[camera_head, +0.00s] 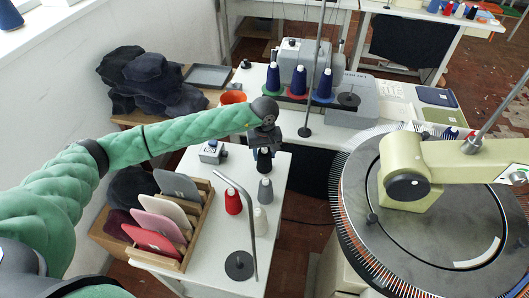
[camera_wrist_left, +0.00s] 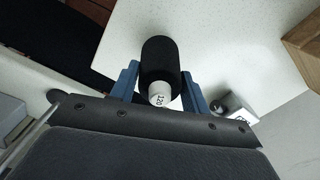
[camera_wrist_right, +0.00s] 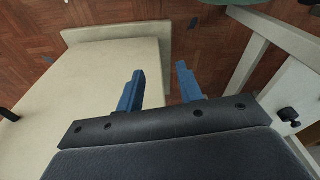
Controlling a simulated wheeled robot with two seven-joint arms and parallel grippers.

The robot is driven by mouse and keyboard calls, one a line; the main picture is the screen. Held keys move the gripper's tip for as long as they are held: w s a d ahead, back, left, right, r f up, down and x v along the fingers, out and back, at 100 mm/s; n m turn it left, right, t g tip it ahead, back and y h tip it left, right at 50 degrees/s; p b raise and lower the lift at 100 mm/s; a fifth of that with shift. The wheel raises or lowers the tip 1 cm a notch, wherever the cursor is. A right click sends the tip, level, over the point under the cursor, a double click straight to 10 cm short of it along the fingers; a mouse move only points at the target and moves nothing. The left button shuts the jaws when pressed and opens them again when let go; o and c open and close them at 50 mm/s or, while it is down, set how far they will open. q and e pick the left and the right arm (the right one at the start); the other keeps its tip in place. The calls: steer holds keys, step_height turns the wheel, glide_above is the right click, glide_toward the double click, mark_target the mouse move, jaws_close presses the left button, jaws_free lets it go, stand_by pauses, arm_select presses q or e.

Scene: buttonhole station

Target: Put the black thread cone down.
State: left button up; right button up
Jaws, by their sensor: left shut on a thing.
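The black thread cone (camera_wrist_left: 160,62) is between the blue fingers of my left gripper (camera_wrist_left: 163,88) in the left wrist view, with its white-labelled end toward the camera. In the head view my left gripper (camera_head: 264,150) is over the back part of the small white table (camera_head: 205,240), and the black cone (camera_head: 265,160) shows just below it. The gripper is shut on the cone. I cannot tell whether the cone touches the table. My right gripper (camera_wrist_right: 158,88) shows only in the right wrist view, open and empty, above the floor beside a pale cabinet.
A red cone (camera_head: 233,201), a grey cone (camera_head: 265,190) and a white cone (camera_head: 260,222) stand near the held cone. A bent grey rod rises from a dark disc (camera_head: 239,265). A wooden rack (camera_head: 190,235) and a small grey device (camera_head: 213,152) are to the left.

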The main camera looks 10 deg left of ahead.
steer(key=shift+w, duration=0.1)
steer(key=shift+s+r, duration=0.15)
steer(key=shift+s, duration=0.05)
arm_select(q)
steer(key=o, duration=0.8)
steer(key=shift+o, duration=1.2)
arm_select(e)
steer(key=shift+s+a+r, duration=0.1)
steer(key=shift+s+r, duration=0.1)
steer(key=shift+s, duration=0.1)
arm_select(q)
steer(key=shift+r, duration=0.1)
step_height(320, 180, up, 11)
steer(key=shift+r, duration=0.45)
arm_select(e)
steer(key=shift+w+f, duration=0.35)
